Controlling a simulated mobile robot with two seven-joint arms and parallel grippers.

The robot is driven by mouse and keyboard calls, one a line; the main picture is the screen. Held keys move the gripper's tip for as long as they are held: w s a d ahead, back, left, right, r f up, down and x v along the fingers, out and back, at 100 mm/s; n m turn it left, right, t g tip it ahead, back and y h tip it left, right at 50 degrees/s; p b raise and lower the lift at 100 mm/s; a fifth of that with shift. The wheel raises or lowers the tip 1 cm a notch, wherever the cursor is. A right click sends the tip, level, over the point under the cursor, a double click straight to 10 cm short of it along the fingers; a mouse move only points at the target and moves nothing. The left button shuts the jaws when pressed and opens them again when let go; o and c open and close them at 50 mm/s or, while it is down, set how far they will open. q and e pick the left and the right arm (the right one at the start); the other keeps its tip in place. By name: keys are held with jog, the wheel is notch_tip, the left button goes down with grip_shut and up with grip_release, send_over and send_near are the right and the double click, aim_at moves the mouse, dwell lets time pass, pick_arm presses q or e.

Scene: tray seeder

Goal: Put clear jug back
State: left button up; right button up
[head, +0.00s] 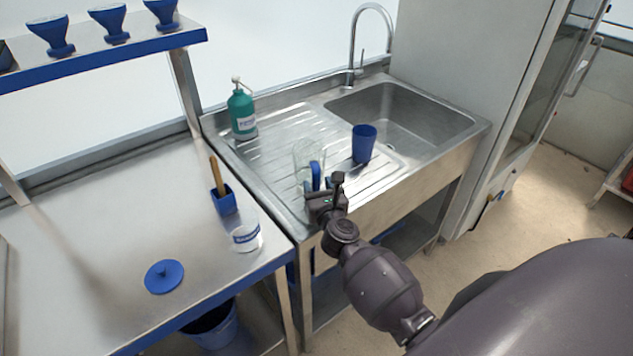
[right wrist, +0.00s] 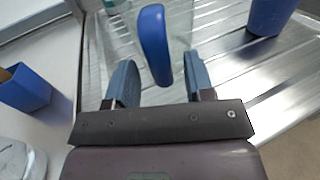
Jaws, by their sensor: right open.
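The clear jug (head: 304,155) stands on the ribbed drainboard of the sink, near its front left edge. Its blue handle (right wrist: 155,44) points toward my right gripper. My right gripper (head: 322,186) is at the jug's handle. In the right wrist view the two fingers (right wrist: 160,82) are spread, one on each side of the handle, with gaps between. The jug's clear body is faint behind the handle. My left gripper is in neither view.
A blue cup (head: 364,144) stands right of the jug on the drainboard (head: 275,150). A green pump bottle (head: 242,112) is at the back left. On the left bench are a blue holder (head: 224,200), a clear labelled container (head: 246,236) and a blue lid (head: 164,277).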

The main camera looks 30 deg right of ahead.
jog(key=s+a+f+n+t+y, duration=0.15)
jog(key=s+a+n+y, duration=0.35)
jog(key=s+n, duration=0.95)
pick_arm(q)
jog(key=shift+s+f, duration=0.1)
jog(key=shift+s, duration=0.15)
pick_arm(e)
jog(key=s+a+f+n+g, duration=0.2)
jog(key=s+f+n+g, duration=0.5)
jog(key=n, duration=1.9)
jog(key=s+f, duration=0.4)
jog(key=s, duration=0.2)
jog(key=shift+f, duration=0.4)
jog(key=shift+a, duration=0.1)
